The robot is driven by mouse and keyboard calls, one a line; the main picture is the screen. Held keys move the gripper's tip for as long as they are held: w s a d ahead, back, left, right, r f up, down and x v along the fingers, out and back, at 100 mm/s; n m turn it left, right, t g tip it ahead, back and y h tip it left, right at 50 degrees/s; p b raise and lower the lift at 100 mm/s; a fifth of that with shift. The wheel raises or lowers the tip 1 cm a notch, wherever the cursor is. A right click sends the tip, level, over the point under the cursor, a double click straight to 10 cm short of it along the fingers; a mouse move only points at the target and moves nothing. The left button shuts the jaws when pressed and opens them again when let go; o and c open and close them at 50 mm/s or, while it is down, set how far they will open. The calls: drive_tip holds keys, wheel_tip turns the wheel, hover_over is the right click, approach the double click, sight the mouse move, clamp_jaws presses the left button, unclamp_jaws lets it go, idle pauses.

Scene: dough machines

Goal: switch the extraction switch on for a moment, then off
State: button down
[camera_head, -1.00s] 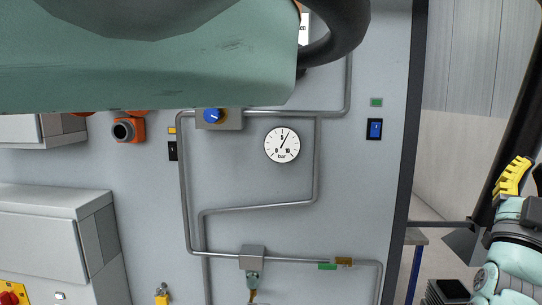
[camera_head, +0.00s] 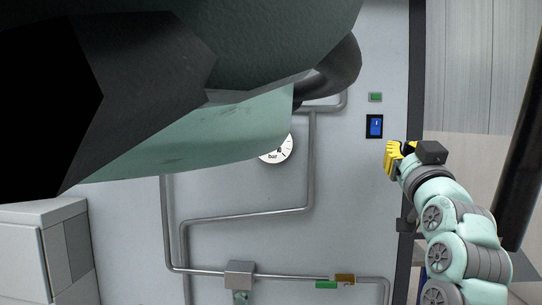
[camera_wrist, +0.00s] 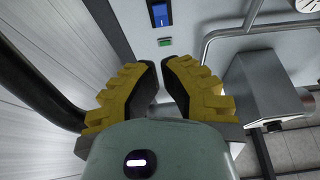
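A blue rocker switch in a black frame (camera_head: 375,126) is on the grey panel's right side, with a small green label (camera_head: 375,97) above it. The label's text is too small to read. The switch also shows at the top of the wrist view (camera_wrist: 160,15), with the green label (camera_wrist: 165,42) below it there. A small light mark shows on the blue rocker; its tilt is hard to tell. My gripper (camera_head: 392,158), with yellow fingers, is just below and right of the switch in the head view, apart from it. In the wrist view its fingertips (camera_wrist: 159,66) nearly meet, with nothing between them.
Grey pipes (camera_head: 312,160) run over the panel left of the switch. A round gauge (camera_head: 277,150) is partly hidden by a large dark and green part in the foreground. A grey box (camera_wrist: 270,90) stands out at the right in the wrist view. The panel around the switch is clear.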

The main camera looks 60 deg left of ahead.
drive_tip(key=shift+r, duration=0.1)
drive_tip(key=p, duration=1)
approach(379, 119)
drive_tip(key=x, duration=0.6)
drive_tip(key=shift+d+r, duration=0.1)
drive_tip(key=shift+r, duration=0.1)
drive_tip(key=shift+p+x, duration=0.95)
drive_tip(key=shift+x, duration=0.1)
drive_tip(key=shift+f, duration=0.25)
